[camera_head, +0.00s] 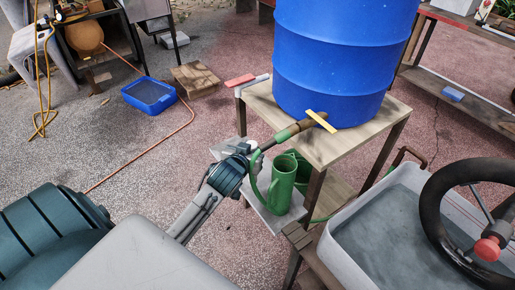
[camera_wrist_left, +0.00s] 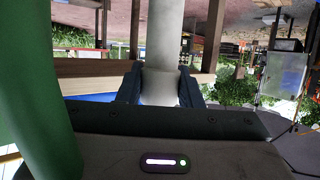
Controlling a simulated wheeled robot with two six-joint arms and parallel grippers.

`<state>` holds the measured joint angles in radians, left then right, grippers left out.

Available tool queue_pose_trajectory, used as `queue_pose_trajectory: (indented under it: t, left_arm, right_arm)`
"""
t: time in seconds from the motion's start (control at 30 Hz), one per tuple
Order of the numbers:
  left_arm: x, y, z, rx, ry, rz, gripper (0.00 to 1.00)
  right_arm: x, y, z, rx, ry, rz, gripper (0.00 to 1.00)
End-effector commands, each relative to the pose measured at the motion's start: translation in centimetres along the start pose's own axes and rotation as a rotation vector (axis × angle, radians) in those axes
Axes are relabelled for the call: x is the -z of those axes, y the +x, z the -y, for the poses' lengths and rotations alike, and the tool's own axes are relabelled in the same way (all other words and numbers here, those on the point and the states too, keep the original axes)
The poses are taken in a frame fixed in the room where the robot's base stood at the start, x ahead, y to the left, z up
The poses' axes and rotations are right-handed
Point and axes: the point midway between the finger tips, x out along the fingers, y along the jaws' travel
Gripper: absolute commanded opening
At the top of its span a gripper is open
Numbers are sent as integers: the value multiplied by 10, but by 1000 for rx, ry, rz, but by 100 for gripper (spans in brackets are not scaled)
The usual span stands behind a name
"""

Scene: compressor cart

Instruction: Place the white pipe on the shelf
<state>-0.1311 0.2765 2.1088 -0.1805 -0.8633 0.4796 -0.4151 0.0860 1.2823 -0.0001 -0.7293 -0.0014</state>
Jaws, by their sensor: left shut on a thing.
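In the left wrist view, the white pipe (camera_wrist_left: 163,45) stands upright in the picture between the two dark fingers of my left gripper (camera_wrist_left: 161,88), which is shut on it. In the head view, my left gripper (camera_head: 245,149) is beside the green watering can (camera_head: 283,184) and below the tap of the blue barrel. I cannot clearly make out the pipe there. A low grey shelf (camera_head: 262,222) under the barrel's wooden stand bears the watering can. A large green surface (camera_wrist_left: 35,90) fills the left of the wrist view. My right gripper is not in view.
The blue barrel (camera_head: 340,60) stands on the wooden stand (camera_head: 335,146), its yellow-handled tap (camera_head: 320,121) jutting toward my left gripper. A grey water tub (camera_head: 385,250) is at the lower right. A blue basin (camera_head: 149,95) and an orange hose (camera_head: 135,160) lie on open ground at left.

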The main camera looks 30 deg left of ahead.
Motion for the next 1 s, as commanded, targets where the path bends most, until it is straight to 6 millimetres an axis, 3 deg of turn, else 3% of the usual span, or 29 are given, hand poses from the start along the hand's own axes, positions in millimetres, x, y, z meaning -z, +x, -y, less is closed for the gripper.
queue_pose_trajectory:
  t: [0.1, 0.23, 0.57, 0.93, 0.97, 1.0]
  left_arm:
    - [9, 24, -2, 0, -2, 1, 0]
    - [12, 38, -4, 0, -1, 0, 0]
    - [-19, 53, -4, -1, 1, 3, 0]
    - [-23, 55, -4, -1, 1, 2, 0]
    - [-24, 55, -4, -1, 1, 2, 34]
    - [-23, 55, -4, -1, 1, 2, 42]
  right_arm:
    - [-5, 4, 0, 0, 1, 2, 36]
    - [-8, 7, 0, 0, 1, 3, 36]
    - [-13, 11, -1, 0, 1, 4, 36]
    - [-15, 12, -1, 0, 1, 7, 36]
    - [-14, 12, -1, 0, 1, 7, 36]
    - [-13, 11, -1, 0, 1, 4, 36]
